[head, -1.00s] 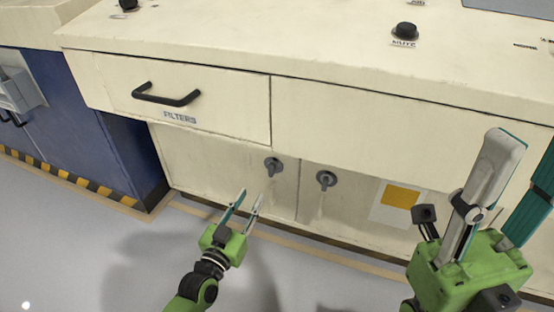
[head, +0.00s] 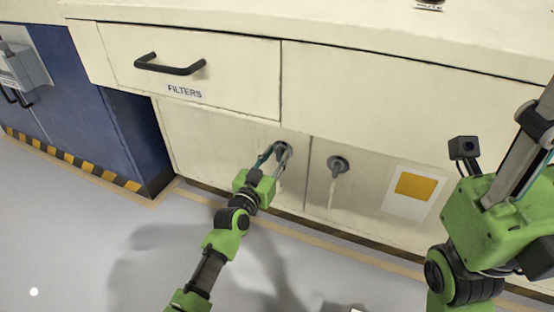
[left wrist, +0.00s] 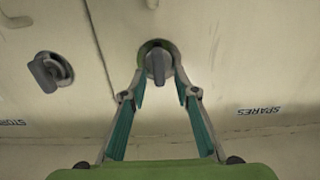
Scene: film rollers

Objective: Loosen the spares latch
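The spares latch (head: 284,149) is a round grey knob with a tab, on the left cabinet door below the filters drawer. In the left wrist view the latch (left wrist: 158,60) is straight ahead, its tab upright in the picture, with the upside-down SPARES label (left wrist: 259,111) to its right. My left gripper (head: 275,152) is at the latch, its open fingers on either side of the tab. Gaps show between tab and fingers in the left wrist view (left wrist: 160,88). My right gripper (head: 530,140) is at the right edge, its fingertips cut off.
A second latch (head: 338,164) is on the door to the right; a partly cut-off label (left wrist: 12,122) is near it in the left wrist view. The filters drawer handle (head: 170,66) juts out above. A blue cabinet (head: 75,105) stands left. The floor (head: 80,215) is clear.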

